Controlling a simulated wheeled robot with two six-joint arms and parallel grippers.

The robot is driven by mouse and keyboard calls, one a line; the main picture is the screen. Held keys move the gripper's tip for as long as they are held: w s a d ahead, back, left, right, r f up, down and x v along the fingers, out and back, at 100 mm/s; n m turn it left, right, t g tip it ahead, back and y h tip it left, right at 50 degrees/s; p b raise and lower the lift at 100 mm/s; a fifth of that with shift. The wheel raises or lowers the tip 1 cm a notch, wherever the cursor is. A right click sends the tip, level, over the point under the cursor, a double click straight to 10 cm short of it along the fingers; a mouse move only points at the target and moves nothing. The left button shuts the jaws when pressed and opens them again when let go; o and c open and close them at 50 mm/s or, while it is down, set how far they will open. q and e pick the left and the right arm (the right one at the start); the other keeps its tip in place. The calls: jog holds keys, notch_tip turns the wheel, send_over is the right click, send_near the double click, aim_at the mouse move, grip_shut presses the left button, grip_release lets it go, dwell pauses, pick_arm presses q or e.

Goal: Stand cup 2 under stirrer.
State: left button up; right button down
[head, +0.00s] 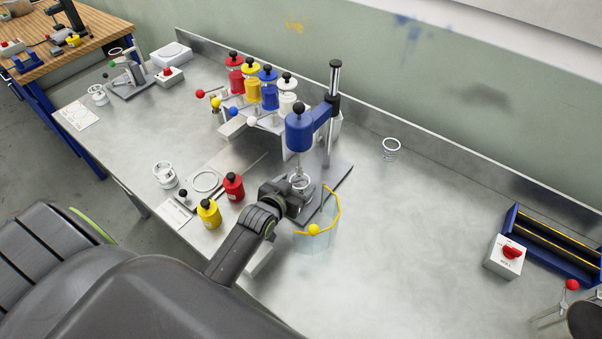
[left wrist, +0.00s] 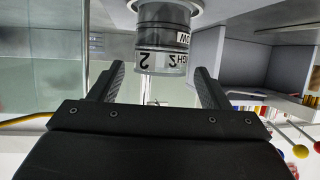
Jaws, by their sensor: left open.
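Cup 2 (left wrist: 163,42) is clear with a dark band and a label reading 2, upside down in the left wrist view. In the head view a round cup rim (head: 301,181) shows below the blue stirrer head (head: 300,132), on the dark base plate (head: 340,180). A thin rod (left wrist: 147,92) meets the cup's open end in the wrist view. My left gripper (head: 298,192) is open at the cup. In the wrist view its fingers (left wrist: 160,76) are apart, one on each side, with the cup just past the tips. My right gripper is not in view.
A clear guard with a yellow rim (head: 329,230) stands close right of my left gripper. Red (head: 233,187) and yellow (head: 208,213) bottles stand left of it. Other cups stand at left (head: 164,174) and back right (head: 391,147). A switch box (head: 504,257) is far right. The right-middle bench is clear.

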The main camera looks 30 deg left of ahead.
pick_arm(q)
jog(key=p+v, duration=0.3)
jog(key=v, duration=0.4)
dwell(0.5)
